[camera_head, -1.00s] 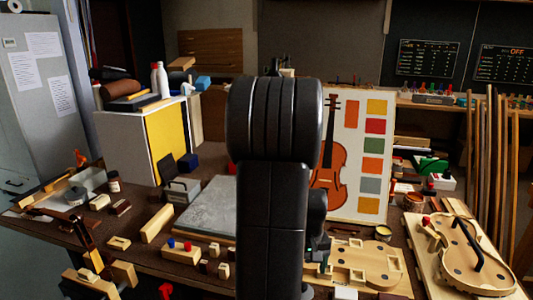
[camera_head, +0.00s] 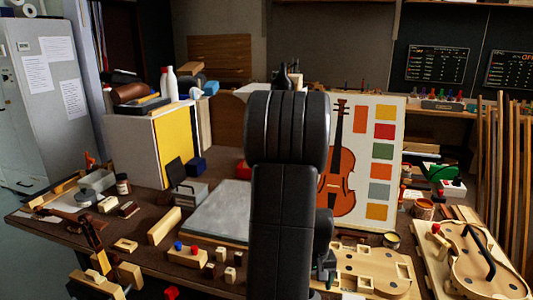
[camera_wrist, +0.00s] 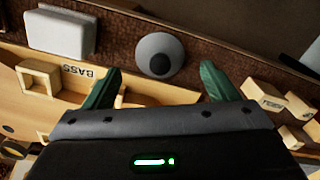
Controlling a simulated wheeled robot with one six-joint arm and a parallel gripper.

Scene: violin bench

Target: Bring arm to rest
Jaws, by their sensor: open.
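My black arm stands upright in the middle of the head view and hides part of the bench (camera_head: 140,243). My gripper (camera_wrist: 160,70) shows in the wrist view as two green fingers spread wide apart. It is open, with nothing held between the fingers. A grey dome-shaped thing with a dark round spot (camera_wrist: 161,42) appears beyond the fingertips. A pale wooden form (camera_wrist: 35,112) marked BASS lies below the fingers. It also shows in the head view (camera_head: 350,262), partly behind my arm.
A white block (camera_wrist: 60,33) and small wooden blocks (camera_wrist: 262,96) are near the gripper in the wrist view. A violin picture panel (camera_head: 392,105) stands behind my arm. A violin body on a board (camera_head: 480,262) is at right. A grey slab (camera_head: 218,212) lies left.

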